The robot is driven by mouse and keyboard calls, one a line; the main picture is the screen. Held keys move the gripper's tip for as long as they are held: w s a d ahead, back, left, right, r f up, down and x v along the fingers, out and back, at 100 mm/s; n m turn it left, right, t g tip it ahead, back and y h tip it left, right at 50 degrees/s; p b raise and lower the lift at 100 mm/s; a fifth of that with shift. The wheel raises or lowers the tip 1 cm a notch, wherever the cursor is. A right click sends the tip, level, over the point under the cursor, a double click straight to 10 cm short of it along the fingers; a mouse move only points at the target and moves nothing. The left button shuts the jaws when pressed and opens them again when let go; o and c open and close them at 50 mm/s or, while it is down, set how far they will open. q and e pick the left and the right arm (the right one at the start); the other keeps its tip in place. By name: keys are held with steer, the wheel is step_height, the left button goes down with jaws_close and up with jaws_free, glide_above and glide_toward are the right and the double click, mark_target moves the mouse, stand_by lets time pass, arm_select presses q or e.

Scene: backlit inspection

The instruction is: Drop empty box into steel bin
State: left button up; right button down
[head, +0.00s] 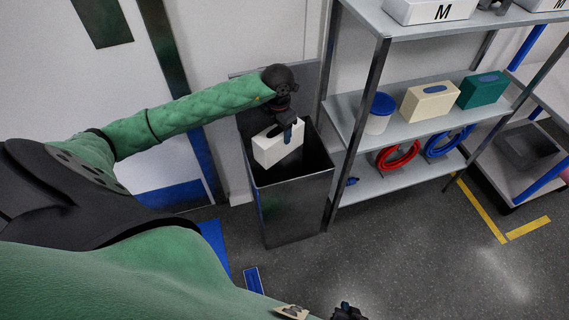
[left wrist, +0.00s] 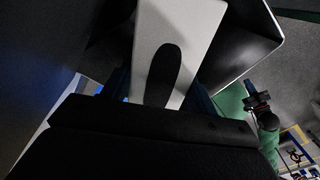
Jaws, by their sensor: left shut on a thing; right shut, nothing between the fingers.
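The empty box (head: 268,152) is white, and my left gripper (head: 287,132) is shut on it. The box is tilted and hangs over the mouth of the steel bin (head: 296,205), with its lower part at about rim level. In the left wrist view the box (left wrist: 196,35) shows a dark oval opening facing the camera, with the dark bin interior (left wrist: 245,45) behind it. The left fingers are mostly hidden there by the wrist. My right gripper (head: 348,312) is at the bottom edge of the head view, small and partly cut off, shut and empty.
A metal shelf (head: 385,180) stands right of the bin, holding a blue-lidded tub (head: 379,113), a cream box (head: 429,102), a teal box (head: 482,90), and red (head: 398,158) and blue (head: 448,141) coils. A wall is behind the bin. Floor at the lower right is clear.

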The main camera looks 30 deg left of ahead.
arm_select(q)
steer(key=shift+f, duration=0.9)
steer(key=o, duration=1)
steer(key=shift+r, duration=0.6)
step_height(320, 180, up, 3)
steer(key=shift+f+b, duration=0.1)
steer(key=shift+b, duration=0.2)
steer(key=d+r, duration=0.2)
steer(key=d, duration=0.2)
steer(key=d+r, duration=0.2)
steer(key=d, duration=0.1)
steer(key=d+r, duration=0.3)
steer(key=d, duration=0.1)
steer(key=shift+d, duration=0.3)
